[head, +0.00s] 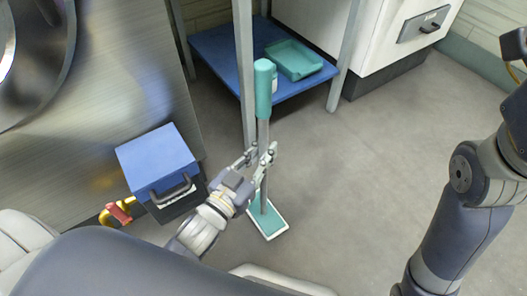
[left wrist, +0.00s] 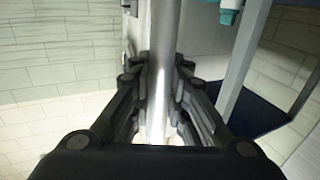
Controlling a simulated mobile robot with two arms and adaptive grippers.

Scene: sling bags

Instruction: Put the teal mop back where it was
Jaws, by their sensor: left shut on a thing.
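The teal mop stands upright, with a teal grip (head: 263,90) on top, a grey metal pole and a flat teal-and-white head (head: 267,219) at floor level. My left gripper (head: 263,160) is shut on the pole, below the teal grip and above the head. In the left wrist view, the shiny pole (left wrist: 160,60) runs upright between the fingers of my left gripper (left wrist: 160,95). I cannot tell whether the mop head touches the floor. My right arm shows at the right edge, but I cannot make out its gripper.
A steel frame with a blue lower shelf (head: 213,49) stands just behind the mop, with a teal tray (head: 294,59) on it. A blue-lidded box (head: 157,160) and a red-yellow valve (head: 121,210) are at left. A white cabinet (head: 357,35) stands behind. The floor at right is clear.

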